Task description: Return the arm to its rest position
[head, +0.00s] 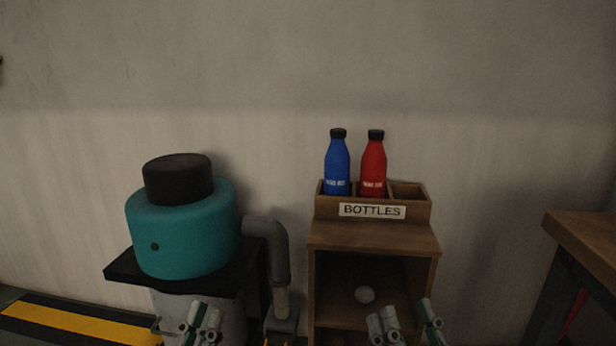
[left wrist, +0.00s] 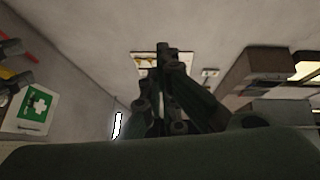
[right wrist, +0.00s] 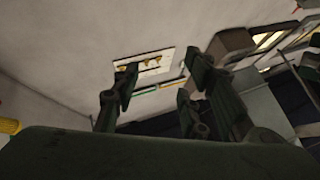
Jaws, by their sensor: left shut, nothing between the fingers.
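My left gripper (head: 205,318) shows at the bottom of the head view, in front of the teal machine's lower part. Its fingers are together and empty; they also show closed in the left wrist view (left wrist: 168,60). My right gripper (head: 406,320) is at the bottom of the head view, in front of the wooden cabinet. Its fingers are apart with nothing between them, as the right wrist view (right wrist: 160,88) also shows. Most of both arms is out of the head view.
A teal machine (head: 180,235) with a black top stands left. A wooden cabinet (head: 372,238) carries a bottle rack (head: 422,212) with a blue bottle (head: 337,165) and a red bottle (head: 373,165); its right slot is empty. A table (head: 590,240) is right.

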